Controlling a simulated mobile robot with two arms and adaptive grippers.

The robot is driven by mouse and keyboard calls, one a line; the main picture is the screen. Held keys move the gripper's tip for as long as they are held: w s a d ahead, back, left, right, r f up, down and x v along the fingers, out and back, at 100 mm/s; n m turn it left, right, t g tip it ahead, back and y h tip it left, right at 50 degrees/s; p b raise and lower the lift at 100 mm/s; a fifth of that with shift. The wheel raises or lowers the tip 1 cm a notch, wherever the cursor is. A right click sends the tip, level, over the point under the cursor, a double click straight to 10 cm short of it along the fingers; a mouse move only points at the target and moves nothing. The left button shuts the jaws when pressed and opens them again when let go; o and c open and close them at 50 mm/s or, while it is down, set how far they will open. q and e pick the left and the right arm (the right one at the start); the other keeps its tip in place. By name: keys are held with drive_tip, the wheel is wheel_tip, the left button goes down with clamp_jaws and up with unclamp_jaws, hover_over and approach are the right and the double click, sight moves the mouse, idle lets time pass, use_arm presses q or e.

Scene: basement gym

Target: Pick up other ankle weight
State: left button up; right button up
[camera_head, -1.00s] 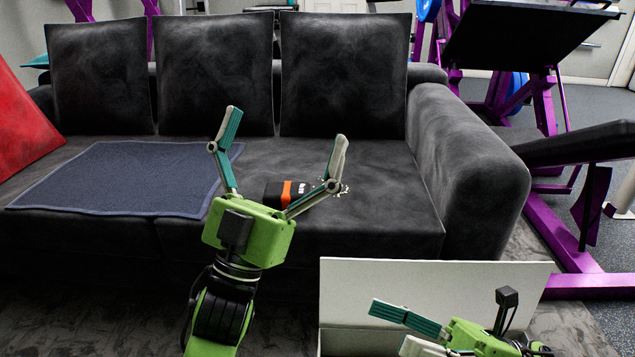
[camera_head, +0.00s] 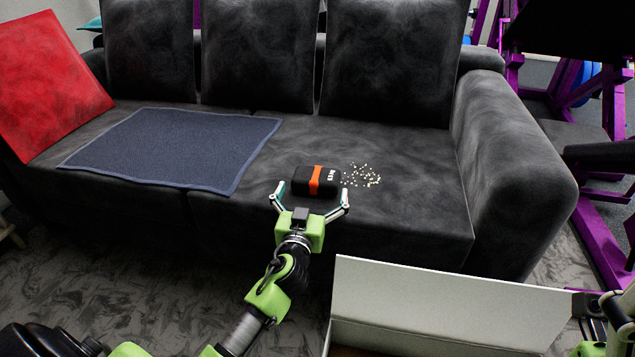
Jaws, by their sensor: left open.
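A black ankle weight (camera_head: 300,181) with an orange band and white lettering lies on the right part of the sofa seat, near its front edge. My left gripper (camera_head: 311,196) is open, with one finger on each side of the ankle weight's near side. I cannot tell whether the fingers touch it. My right gripper is not clearly in view; only a green and black part of my right arm (camera_head: 612,325) shows at the lower right edge.
Small pale bits (camera_head: 361,176) lie on the seat right of the weight. A blue-grey towel (camera_head: 175,148) and a red cushion (camera_head: 48,85) are on the dark sofa (camera_head: 400,215). An open white box (camera_head: 450,300) stands in front. Purple gym equipment (camera_head: 600,235) is at right.

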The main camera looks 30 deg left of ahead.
sight(316, 174)
use_arm(q)
drive_tip(key=shift+r+b+x, duration=0.2)
drive_tip(key=shift+b+x, duration=0.6)
drive_tip(key=shift+x, duration=2.25)
drive_tip(key=shift+a, duration=0.1)
drive_tip(key=c, duration=1.4)
drive_tip(key=shift+r, duration=0.15)
drive_tip(key=shift+c, duration=0.3)
